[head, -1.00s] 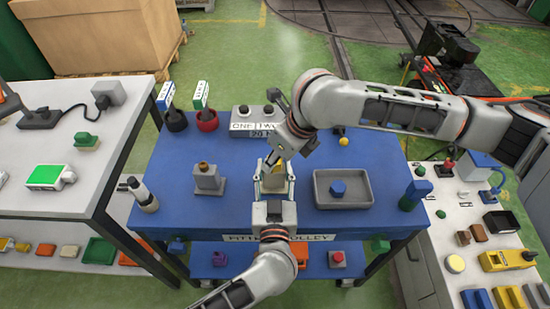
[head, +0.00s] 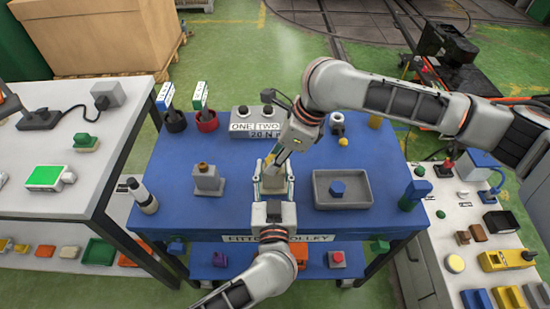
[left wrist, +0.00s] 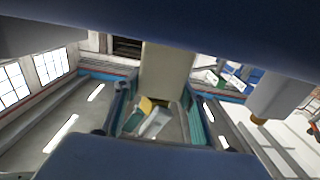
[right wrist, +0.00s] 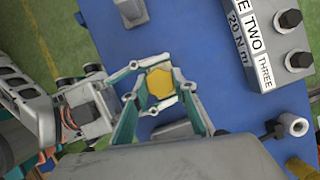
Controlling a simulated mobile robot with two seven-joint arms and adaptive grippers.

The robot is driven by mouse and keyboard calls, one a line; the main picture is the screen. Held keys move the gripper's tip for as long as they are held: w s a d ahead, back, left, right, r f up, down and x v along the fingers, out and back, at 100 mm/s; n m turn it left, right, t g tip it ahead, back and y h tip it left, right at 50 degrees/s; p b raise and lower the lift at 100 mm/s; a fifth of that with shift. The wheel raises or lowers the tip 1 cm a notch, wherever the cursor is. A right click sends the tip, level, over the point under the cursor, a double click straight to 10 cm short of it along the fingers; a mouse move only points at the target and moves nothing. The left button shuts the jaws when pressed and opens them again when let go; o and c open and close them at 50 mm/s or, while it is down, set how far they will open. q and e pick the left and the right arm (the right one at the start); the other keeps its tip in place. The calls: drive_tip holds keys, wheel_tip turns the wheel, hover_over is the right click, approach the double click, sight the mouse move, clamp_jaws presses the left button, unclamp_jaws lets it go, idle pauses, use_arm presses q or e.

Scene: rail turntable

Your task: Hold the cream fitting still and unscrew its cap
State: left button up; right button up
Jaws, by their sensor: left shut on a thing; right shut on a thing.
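The cream fitting (head: 273,184) stands upright near the front middle of the blue trolley top. My left gripper (head: 272,188) reaches it from the front edge, shut with a finger on each side of its body. In the left wrist view the cream body (left wrist: 167,72) shows between the fingers. My right gripper (head: 273,162) comes down from the upper right and is shut on the yellow cap. The six-sided yellow cap (right wrist: 160,83) shows between the right fingers in the right wrist view. Whether the cap is still seated on the fitting is hidden by the fingers.
A grey fitting (head: 207,183) with a brown top stands to the left.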

drive_tip(key=shift+n, duration=0.5)
drive_tip(key=shift+s+a+n+g, duration=0.15)
drive_tip(key=shift+a+n+g, duration=0.15)
drive_tip(key=shift+n+g, duration=0.1)
drive_tip(key=shift+d, duration=0.1)
drive_tip(key=shift+d, duration=0.1)
drive_tip(key=o, duration=1.3)
drive_tip(key=shift+o, duration=0.6)
drive_tip(key=shift+d, duration=0.1)
drive_tip(key=shift+w+r, duration=0.1)
drive_tip(key=shift+w, duration=0.1)
